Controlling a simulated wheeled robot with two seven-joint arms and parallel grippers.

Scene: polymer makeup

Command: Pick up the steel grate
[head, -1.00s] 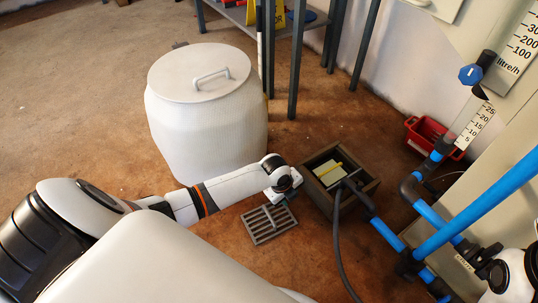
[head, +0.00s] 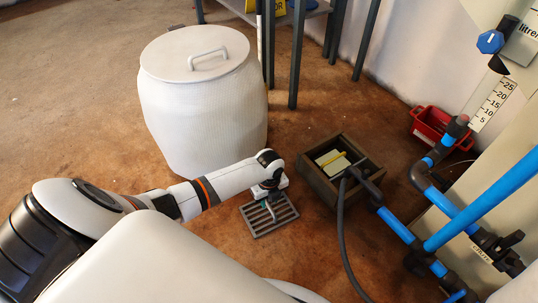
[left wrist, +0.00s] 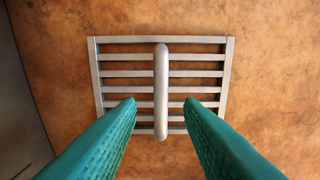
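The steel grate (head: 268,215) lies flat on the brown floor in the head view, beside the square sump box. In the left wrist view the grate (left wrist: 114,66) shows several parallel bars and a raised handle (left wrist: 161,90) across its middle. My left gripper (head: 268,200) is above the grate in the head view. Its green fingers (left wrist: 161,102) are spread in the left wrist view, one on each side of the handle's lower part, with gaps on both sides. It holds nothing. My right gripper is not in view.
The open sump box (head: 340,170) with a dark hose (head: 343,235) stands right of the grate. A large white lidded drum (head: 202,105) is behind my left arm. Blue pipes (head: 452,215) and a red crate (head: 438,130) are at the right. Floor in front of the grate is clear.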

